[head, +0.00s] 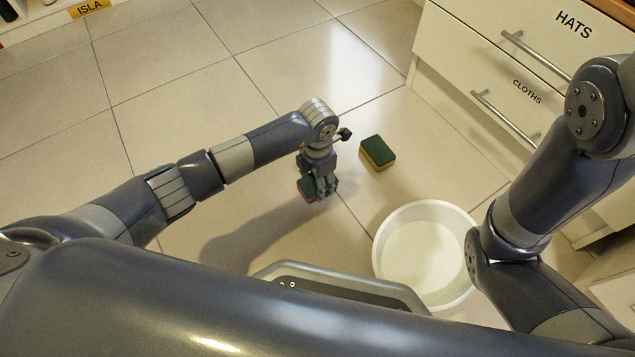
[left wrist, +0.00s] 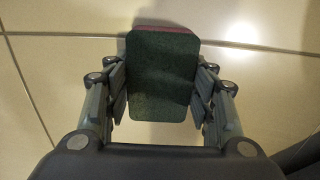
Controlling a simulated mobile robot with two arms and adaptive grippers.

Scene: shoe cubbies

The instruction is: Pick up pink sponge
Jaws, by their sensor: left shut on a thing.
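The pink sponge (left wrist: 162,75) is between the fingers of my left gripper (left wrist: 160,95) in the left wrist view. Its dark green face is toward the camera, and a strip of pink shows along its far edge. In the head view the left gripper (head: 318,188) is shut on this sponge (head: 306,188), with a little pink showing at the sides. Whether the sponge touches the floor I cannot tell. My right arm comes in from the right in the head view; its gripper is not in view.
A green and yellow sponge (head: 377,153) lies on the tiled floor just right of the left gripper. A white round tub (head: 384,262) stands nearer, to the right. Drawers labelled HATS (head: 546,40) and CLOTHS (head: 500,98) are at upper right. The floor at left is clear.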

